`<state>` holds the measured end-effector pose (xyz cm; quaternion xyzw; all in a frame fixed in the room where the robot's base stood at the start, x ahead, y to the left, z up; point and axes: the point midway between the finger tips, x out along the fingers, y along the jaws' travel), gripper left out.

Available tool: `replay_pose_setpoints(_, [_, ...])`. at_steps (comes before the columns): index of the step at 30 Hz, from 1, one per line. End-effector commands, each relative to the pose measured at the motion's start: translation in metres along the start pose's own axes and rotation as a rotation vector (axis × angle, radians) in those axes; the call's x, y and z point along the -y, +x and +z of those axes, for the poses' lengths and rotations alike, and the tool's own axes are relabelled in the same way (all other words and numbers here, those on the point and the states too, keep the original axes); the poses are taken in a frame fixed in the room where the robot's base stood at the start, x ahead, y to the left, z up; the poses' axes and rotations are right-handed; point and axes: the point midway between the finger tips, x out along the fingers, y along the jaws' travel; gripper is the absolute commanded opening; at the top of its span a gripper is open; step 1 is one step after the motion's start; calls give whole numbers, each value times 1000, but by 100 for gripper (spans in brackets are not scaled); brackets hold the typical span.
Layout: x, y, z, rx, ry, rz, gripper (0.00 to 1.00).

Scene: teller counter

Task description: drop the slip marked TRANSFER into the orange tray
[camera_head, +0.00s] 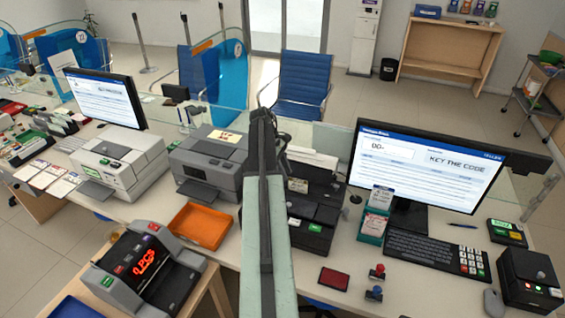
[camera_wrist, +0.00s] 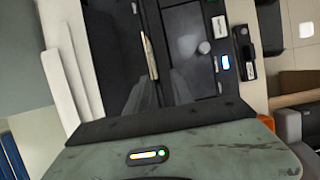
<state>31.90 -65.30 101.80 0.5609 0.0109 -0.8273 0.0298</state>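The orange tray (camera_head: 201,226) sits on the counter left of my arm, and looks empty. An orange edge (camera_wrist: 295,99) at the right of the wrist view is probably the same tray. A cream slip (camera_head: 298,185) shows at the black printer, its print too small to read. A narrow cream edge (camera_wrist: 150,56) in the wrist view may be that slip. I cannot tell which slip is marked TRANSFER. My gripper (camera_head: 265,122) is above the back of the counter, near the black printer.
A grey printer (camera_head: 207,165) stands behind the tray, and a cash counter (camera_head: 146,268) in front of it. A green holder with slips (camera_head: 374,222), a monitor (camera_head: 425,165) and a keyboard (camera_head: 437,254) are to the right. Several slips (camera_head: 46,178) lie far left.

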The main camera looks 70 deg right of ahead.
Motion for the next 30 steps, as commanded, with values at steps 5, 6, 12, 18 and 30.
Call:
replay_pose_setpoints(5, [-16, 7, 27, 14, -4, -16, 28])
replay_pose_setpoints(6, [-16, 7, 28, 15, -5, -17, 28])
replay_pose_setpoints(12, [-15, 18, 26, 14, -5, -16, 28])
replay_pose_setpoints(18, [-14, 50, 24, 14, -4, -16, 28])
replay_pose_setpoints(30, [-14, 86, 28, 14, -4, -16, 28])
